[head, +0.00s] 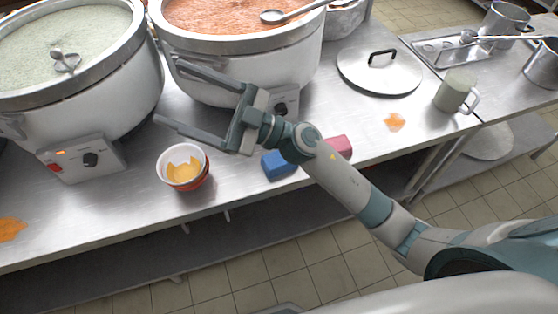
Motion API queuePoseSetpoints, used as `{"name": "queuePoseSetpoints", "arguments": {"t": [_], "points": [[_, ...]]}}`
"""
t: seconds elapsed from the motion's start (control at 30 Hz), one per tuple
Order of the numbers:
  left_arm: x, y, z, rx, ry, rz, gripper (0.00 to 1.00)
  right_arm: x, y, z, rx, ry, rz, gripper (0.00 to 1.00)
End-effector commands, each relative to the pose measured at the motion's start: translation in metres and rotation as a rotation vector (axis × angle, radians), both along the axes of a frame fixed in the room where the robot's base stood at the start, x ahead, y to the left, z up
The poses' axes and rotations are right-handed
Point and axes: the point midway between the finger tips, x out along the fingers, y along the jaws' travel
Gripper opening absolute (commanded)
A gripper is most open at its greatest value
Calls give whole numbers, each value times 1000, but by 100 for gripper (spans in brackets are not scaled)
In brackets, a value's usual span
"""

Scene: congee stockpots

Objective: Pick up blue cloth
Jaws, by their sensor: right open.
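A folded blue cloth (279,165) lies on the steel counter near its front edge, in the middle of the head view. My right arm passes over it and hides part of it. My right gripper (165,92) is open and empty. Its two fingers point left, above the counter in front of the stockpots, up and left of the cloth. The cloth is not between the fingers. My left gripper is not in view.
A white and red cup stack (184,169) stands left of the cloth. A pink block-like item (340,147) lies to its right. Large stockpots (92,90) stand behind. A pot lid (381,70), a mug (455,92) and an orange spill (394,122) are at right.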

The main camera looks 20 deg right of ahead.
Motion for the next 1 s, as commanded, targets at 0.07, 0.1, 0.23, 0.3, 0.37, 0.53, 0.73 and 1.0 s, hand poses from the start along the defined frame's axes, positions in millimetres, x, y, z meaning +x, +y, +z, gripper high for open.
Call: {"name": "queuePoseSetpoints", "arguments": {"t": [0.07,0.1,0.23,0.3,0.37,0.53,0.73,1.0], "points": [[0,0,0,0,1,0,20,-17,22,-5,-113,-50,138,73],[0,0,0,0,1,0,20,-26,31,-12,-178,-63,203,73],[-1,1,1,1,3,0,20,-45,48,-45,-423,-74,386,73],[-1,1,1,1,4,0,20,-50,48,-69,-574,-56,460,73],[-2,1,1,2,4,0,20,-51,42,-90,-713,-30,507,73],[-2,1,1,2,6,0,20,-32,0,-146,-1130,106,543,73],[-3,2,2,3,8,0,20,13,-89,-179,-1598,361,391,73],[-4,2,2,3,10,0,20,50,-182,-168,-1917,638,103,73]]}}
